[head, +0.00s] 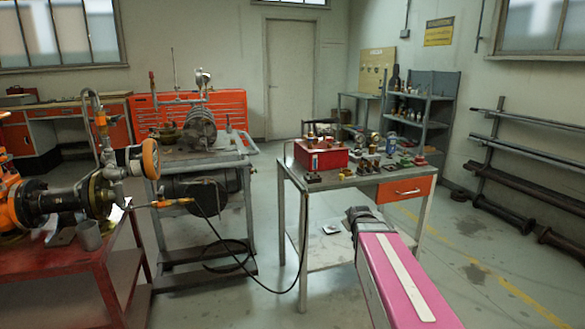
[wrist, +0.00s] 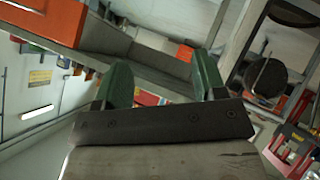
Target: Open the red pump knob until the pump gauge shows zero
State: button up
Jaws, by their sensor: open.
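A red box-shaped unit (head: 320,155), apparently the pump, sits on the left part of the grey workbench. I cannot make out the red pump knob for certain. My gripper shows in the wrist view (wrist: 161,60), its two green fingers apart with nothing between them. In the head view, my pink arm reaches in from the lower right, its dark end in front of the workbench below the top. The fingers are not clear there.
The grey workbench (head: 292,172) has an orange drawer (head: 406,189) and several small fittings on top. A red table (head: 95,262) with orange-and-black pipework stands left.

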jog(key=s+a+f+m+g, duration=0.2)
jog(key=s+f+g, duration=0.3)
jog(key=s, duration=0.6)
jog(key=s+a+f+m+g+y, duration=0.1)
jog(key=s+a+f+m+g, duration=0.2)
jog(key=s+f, duration=0.5)
jog(key=s+m+g, duration=0.1)
jog(key=s+g, duration=0.1)
jog(key=s, duration=0.1)
jog(key=shift+a+f+g, duration=0.3)
jog(key=shift+f, duration=0.05)
jog(key=shift+w+d, duration=0.1)
